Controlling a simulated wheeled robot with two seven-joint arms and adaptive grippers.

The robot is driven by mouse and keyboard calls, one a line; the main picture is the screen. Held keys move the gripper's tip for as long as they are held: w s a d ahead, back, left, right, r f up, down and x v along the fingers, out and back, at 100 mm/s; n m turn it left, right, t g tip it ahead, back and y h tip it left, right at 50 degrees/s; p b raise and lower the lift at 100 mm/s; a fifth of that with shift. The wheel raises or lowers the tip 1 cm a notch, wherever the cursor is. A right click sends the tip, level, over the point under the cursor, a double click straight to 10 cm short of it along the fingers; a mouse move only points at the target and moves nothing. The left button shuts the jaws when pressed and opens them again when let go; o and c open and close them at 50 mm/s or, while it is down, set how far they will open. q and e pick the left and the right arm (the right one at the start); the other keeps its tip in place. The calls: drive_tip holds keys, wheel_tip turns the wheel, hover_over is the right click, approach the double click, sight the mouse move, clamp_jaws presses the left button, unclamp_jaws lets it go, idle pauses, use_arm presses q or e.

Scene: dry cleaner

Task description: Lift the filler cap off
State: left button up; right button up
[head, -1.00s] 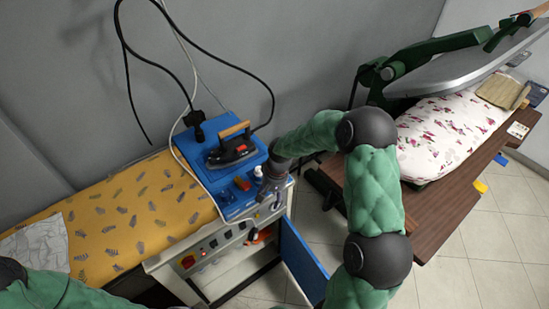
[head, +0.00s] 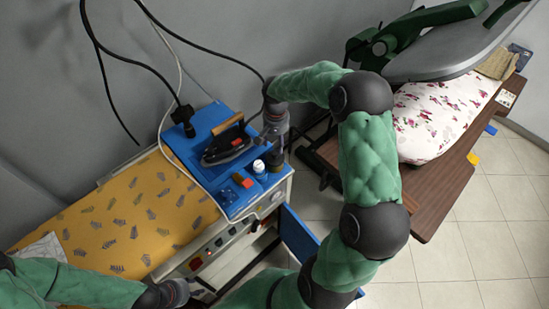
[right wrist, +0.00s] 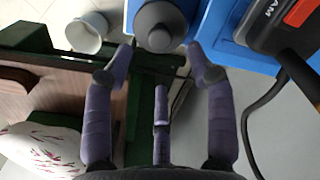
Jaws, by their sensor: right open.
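The filler cap appears to be the dark grey rounded knob (right wrist: 158,27) at the top of the right wrist view, on the blue top of the ironing unit (right wrist: 215,35). My right gripper (right wrist: 162,50) is open and empty, its fingertips either side of and just short of the knob. In the head view my right gripper (head: 272,140) hangs over the right edge of the blue top (head: 215,118), beside the iron, and hides part of what is there. My left gripper (head: 182,292) is low at the left front, away from the cap; its jaws are too small to read.
Black cables loop behind. A yellow patterned ironing board (head: 130,215) lies left; a pressing table (head: 440,190) stands right. A white bucket (right wrist: 85,32) is on the floor.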

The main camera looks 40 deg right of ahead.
sight(275, 153)
drive_tip(key=shift+a+f+b, duration=0.15)
drive_tip(key=shift+f+b, duration=0.3)
drive_tip(key=shift+f, duration=2.3)
clamp_jaws()
